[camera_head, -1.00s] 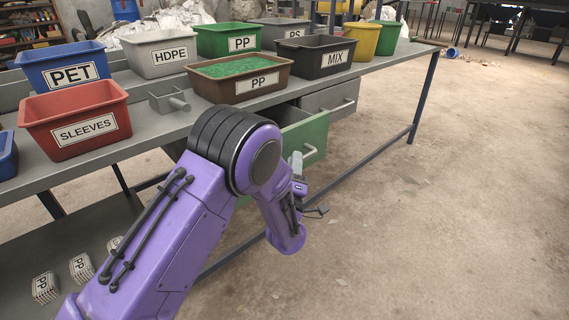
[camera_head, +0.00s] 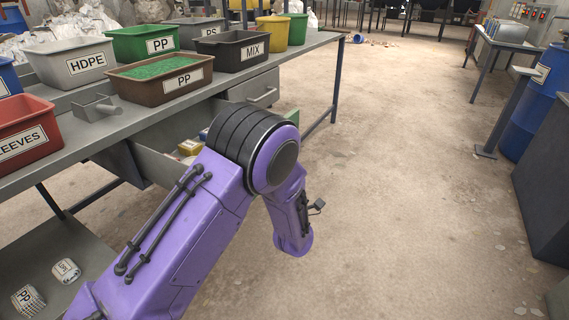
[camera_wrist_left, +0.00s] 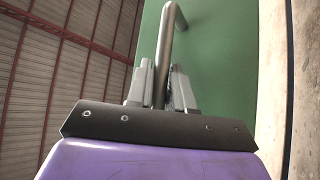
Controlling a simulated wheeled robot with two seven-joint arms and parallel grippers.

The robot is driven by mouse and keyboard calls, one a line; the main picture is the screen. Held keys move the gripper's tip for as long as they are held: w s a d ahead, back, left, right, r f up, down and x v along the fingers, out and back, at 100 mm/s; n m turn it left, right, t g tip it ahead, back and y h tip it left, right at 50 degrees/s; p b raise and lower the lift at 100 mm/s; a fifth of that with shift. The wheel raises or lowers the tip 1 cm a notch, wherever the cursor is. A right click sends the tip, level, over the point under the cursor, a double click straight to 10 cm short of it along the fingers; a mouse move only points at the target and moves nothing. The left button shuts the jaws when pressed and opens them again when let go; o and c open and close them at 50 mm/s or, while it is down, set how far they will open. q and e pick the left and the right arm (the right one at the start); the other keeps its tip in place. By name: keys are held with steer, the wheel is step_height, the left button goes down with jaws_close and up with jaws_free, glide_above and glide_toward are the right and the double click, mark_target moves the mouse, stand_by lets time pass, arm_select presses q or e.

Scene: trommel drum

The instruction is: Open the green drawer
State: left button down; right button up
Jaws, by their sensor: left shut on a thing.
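The green drawer's front (camera_head: 293,118) shows in the head view only as a strip to the right of my left arm. The drawer stands pulled out from under the workbench; its grey side wall (camera_head: 153,167) shows left of the arm. In the left wrist view the green front (camera_wrist_left: 228,70) fills the middle behind the bent metal handle (camera_wrist_left: 168,28). My left gripper (camera_wrist_left: 161,76) is shut on that handle, one finger on each side. In the head view this gripper is hidden behind my arm. My right gripper is not in view.
Labelled bins, including the brown PP bin (camera_head: 158,91), stand on the workbench (camera_head: 95,130). A grey drawer (camera_head: 258,88) is beside the green one. A blue barrel (camera_head: 535,95) stands at right. The floor between is clear.

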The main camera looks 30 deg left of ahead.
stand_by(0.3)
arm_select(q)
steer(key=c, duration=1.1)
jaws_free()
steer(key=shift+d, duration=0.1)
steer(key=v, duration=1)
steer(key=shift+s+f, duration=0.2)
steer(key=shift+d, duration=0.15)
